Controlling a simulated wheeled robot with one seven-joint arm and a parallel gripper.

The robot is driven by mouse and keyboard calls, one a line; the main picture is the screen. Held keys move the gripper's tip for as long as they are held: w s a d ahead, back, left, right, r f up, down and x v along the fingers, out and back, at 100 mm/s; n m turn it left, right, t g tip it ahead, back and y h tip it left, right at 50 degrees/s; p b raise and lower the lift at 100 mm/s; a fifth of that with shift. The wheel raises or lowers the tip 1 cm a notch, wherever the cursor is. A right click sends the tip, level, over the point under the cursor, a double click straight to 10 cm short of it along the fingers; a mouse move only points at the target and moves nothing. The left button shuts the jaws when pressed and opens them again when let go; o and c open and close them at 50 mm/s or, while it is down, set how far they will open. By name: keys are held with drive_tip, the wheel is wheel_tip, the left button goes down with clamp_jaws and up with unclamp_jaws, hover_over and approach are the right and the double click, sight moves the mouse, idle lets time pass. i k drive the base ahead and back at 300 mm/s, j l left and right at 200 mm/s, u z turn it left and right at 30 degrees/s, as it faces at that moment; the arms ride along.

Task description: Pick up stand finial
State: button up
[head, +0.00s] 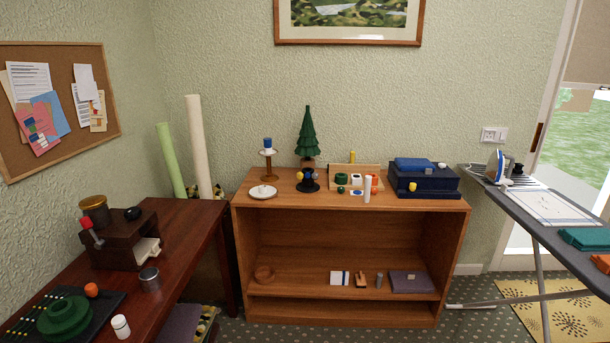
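No part is clearly recognisable as the stand finial. A wooden stand (268,172) with a pale dish and a blue piece (267,143) on top is upright at the back left of the wooden shelf unit. A small dark blue stand (308,183) with a yellow ball (300,175) on it is to its right, in front of a green toy tree (307,135). These are small, and I cannot tell which piece is the finial. My gripper is not in view.
The shelf unit (341,208) also bears a white plate (263,192), a wooden rack of small items (368,170) and dark blue boxes (424,181). A cluttered dark red table (185,230) stands left, an ironing board (560,235) right. Patterned carpet shows at the bottom.

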sight(268, 142)
drive_tip(key=i+j+u, duration=0.1)
drive_tip(key=i+u, duration=0.15)
drive_tip(key=i, duration=0.65)
drive_tip(key=i+l+u, duration=0.1)
drive_tip(key=i+u, duration=0.15)
drive_tip(key=i, duration=0.95)
drive_tip(key=u, duration=0.4)
drive_tip(key=i+l+u, duration=0.65)
drive_tip(key=i+l, duration=0.75)
drive_tip(key=i+j+u, duration=0.05)
